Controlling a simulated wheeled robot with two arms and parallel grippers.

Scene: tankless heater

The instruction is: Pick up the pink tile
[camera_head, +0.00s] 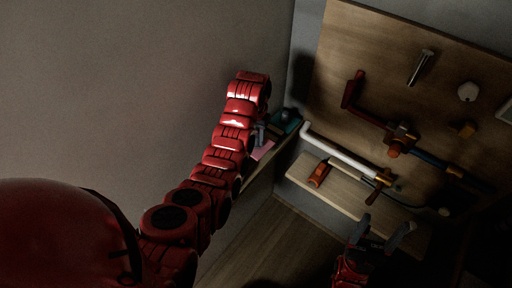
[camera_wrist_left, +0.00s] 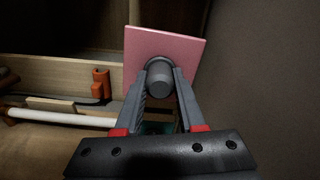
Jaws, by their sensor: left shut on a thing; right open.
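The pink tile (camera_wrist_left: 185,50) is a flat square, seen close and slightly tilted in the left wrist view. In the head view it shows as a small pink patch (camera_head: 262,150) beside the end of my left arm. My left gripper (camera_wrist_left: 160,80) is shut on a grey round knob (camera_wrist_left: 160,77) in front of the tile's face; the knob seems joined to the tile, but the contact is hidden. In the head view my left gripper (camera_head: 261,133) is partly hidden by its arm. My right gripper (camera_head: 385,228) is open and empty at the lower right, below the wooden ledge.
A wooden board (camera_head: 392,60) with pipes, valves and fittings stands at the right. A ledge (camera_head: 345,187) below it carries an orange-red object (camera_head: 319,173). A white pipe (camera_head: 340,150) runs above the ledge. A teal object (camera_head: 290,126) lies near the corner. A plain wall is at the left.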

